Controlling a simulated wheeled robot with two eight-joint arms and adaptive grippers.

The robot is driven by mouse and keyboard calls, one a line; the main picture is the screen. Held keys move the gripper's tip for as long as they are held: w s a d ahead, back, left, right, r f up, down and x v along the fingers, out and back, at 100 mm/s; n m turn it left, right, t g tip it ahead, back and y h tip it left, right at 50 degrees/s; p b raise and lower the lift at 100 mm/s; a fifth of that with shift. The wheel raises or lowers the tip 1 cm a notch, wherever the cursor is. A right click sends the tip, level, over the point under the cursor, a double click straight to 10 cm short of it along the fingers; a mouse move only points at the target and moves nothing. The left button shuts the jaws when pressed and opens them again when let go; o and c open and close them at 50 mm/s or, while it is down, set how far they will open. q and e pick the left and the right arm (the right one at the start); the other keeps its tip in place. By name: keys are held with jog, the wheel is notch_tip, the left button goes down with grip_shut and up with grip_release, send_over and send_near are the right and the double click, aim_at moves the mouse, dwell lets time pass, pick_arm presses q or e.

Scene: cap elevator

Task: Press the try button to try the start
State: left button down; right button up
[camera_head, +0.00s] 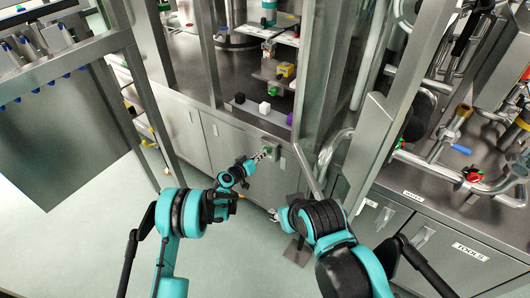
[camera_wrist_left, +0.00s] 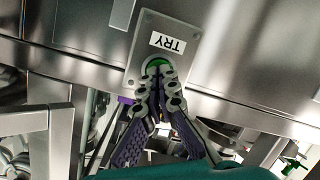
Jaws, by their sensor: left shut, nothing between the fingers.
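The try button is green and round, on a grey metal plate (camera_wrist_left: 185,22) with a "TRY" label (camera_wrist_left: 167,43). In the left wrist view the button (camera_wrist_left: 156,63) shows just above my fingertips, its lower part hidden behind them. My left gripper (camera_head: 265,153) is shut and empty, its tips at the button's face; I cannot tell whether the button is pressed in. In the head view the plate (camera_head: 269,147) sits on the front of the steel cabinet. My right arm (camera_head: 322,217) is bent at the lower right; its gripper is too unclear to read.
Steel posts (camera_head: 315,75) rise right of the plate. Small coloured blocks, a white one (camera_head: 264,107) and a black one among them, lie on a ledge above it. Pipes and valves (camera_head: 470,175) crowd the right. The floor (camera_head: 80,230) at left is clear.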

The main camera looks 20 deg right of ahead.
pick_arm(q)
jog(key=shift+w+d, duration=0.2)
jog(key=shift+d, duration=0.05)
jog(key=v, duration=0.2)
jog(key=f+v, duration=0.1)
jog(key=v, duration=0.2)
jog(key=shift+s+a+f, duration=0.1)
jog(key=shift+s+a, duration=0.1)
jog(key=shift+a, duration=0.1)
dwell(0.4)
dwell(0.6)
